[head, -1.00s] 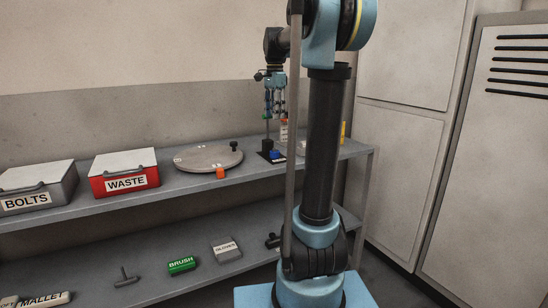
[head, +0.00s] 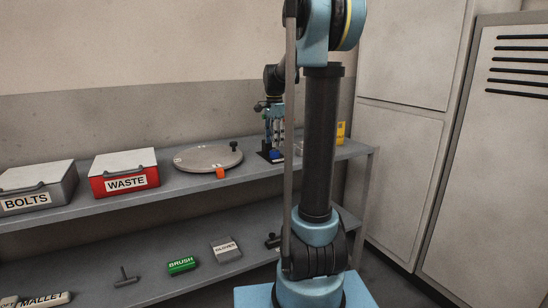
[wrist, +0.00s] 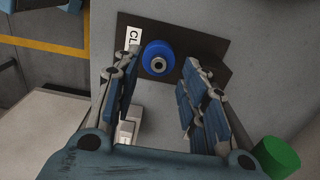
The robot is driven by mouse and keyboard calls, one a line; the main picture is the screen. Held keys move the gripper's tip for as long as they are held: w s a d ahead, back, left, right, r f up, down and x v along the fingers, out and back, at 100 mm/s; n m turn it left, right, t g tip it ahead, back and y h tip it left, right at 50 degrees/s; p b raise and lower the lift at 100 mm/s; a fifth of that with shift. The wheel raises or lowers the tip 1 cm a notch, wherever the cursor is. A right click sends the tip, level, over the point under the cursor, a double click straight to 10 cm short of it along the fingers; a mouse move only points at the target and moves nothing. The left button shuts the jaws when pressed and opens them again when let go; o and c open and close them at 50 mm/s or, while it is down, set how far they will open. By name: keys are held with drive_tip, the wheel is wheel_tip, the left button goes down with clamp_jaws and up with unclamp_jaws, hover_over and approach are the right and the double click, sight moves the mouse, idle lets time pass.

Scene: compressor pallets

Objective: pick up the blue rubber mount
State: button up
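The blue rubber mount (wrist: 157,58) is a round blue piece with a metal centre, standing on a dark plate (wrist: 205,45) in the wrist view. My gripper (wrist: 157,85) is open above the plate, its two fingers apart. In the picture the mount lies just beyond and between the fingertips, and neither finger visibly touches it. In the head view my gripper (head: 274,148) is low over the dark plate on the upper shelf. Only a bit of blue (head: 277,155) shows there beneath the fingers.
A green cylinder (wrist: 277,157) stands at the lower right of the wrist view. A white label (wrist: 133,38) lies beside the mount. On the upper shelf (head: 200,183) are a round disc (head: 205,160), an orange block (head: 220,173), a red WASTE bin (head: 125,183) and a BOLTS bin (head: 40,200).

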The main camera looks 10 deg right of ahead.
sight(276, 150)
drive_tip(key=shift+d+f, duration=0.15)
drive_tip(key=shift+f, duration=1.2)
drive_tip(key=shift+d+f, duration=0.15)
drive_tip(key=shift+f, duration=1.2)
drive_tip(key=c, duration=0.7)
